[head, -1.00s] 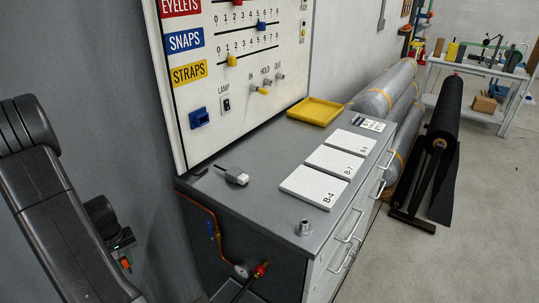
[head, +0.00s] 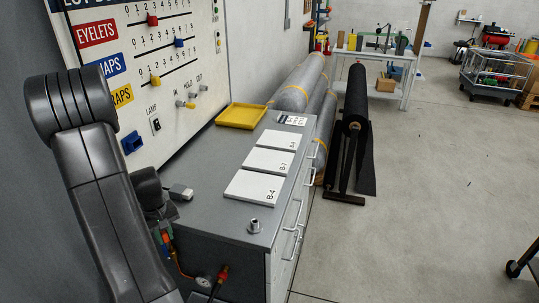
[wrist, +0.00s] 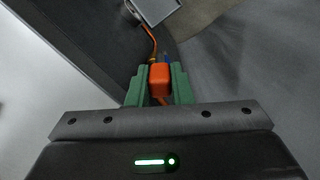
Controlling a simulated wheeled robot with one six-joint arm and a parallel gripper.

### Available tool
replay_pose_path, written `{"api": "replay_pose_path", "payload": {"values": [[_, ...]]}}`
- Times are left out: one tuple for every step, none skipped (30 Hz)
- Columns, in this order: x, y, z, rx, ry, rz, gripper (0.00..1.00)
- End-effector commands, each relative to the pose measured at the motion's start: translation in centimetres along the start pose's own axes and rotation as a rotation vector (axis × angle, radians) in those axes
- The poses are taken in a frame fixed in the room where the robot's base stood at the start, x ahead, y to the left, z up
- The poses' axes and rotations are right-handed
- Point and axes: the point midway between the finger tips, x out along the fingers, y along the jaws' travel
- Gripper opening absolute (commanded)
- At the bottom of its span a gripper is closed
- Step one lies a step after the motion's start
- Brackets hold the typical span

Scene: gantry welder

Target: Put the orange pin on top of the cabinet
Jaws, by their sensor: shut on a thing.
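The grey cabinet (head: 210,207) with white drawer fronts stands against the wall board in the head view. My gripper shows low at the cabinet's left near corner in the head view. In the wrist view, the green fingers of my gripper (wrist: 160,82) are shut on the orange pin (wrist: 160,78), a short orange block-like piece. Only a small orange patch (head: 166,238) shows at my gripper in the head view. My arm hides part of the cabinet's left side.
White cards (head: 252,187), a yellow tray (head: 241,116), a grey connector (head: 180,191) and a small metal fitting (head: 254,226) lie on the cabinet. Bare top lies between them. A copper pipe and red valve (head: 222,274) stick out at the near side.

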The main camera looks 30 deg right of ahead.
Motion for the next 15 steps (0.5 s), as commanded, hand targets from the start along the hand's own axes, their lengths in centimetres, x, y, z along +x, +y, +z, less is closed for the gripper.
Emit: {"api": "replay_pose_path", "payload": {"values": [[-1.4,1.7,0.7,-0.026,0.006,0.001,0.00],[-2.2,2.5,1.2,-0.050,0.006,0.002,0.00],[-3.3,3.8,1.9,-0.084,0.006,0.002,0.00],[-4.2,4.8,2.6,-0.111,0.007,0.002,0.00],[-5.1,5.8,3.4,-0.140,0.006,0.002,0.00],[-6.3,7.1,4.4,-0.179,0.006,0.003,0.00],[-7.2,8.1,5.3,-0.210,0.007,0.004,0.00],[-8.1,9.0,6.1,-0.239,0.006,0.004,0.00],[-9.1,9.9,7.2,-0.276,0.006,0.003,0.00],[-9.8,10.6,7.9,-0.302,0.006,0.004,0.00],[-10.4,11.1,8.6,-0.326,0.005,0.003,0.00],[-11.1,11.7,9.5,-0.354,0.004,0.003,0.00],[-11.6,12.1,10.1,-0.374,0.003,0.003,0.00],[-12.0,12.5,10.7,-0.392,0.003,0.002,0.00],[-12.6,12.9,11.4,-0.413,0.003,0.003,0.00]]}}
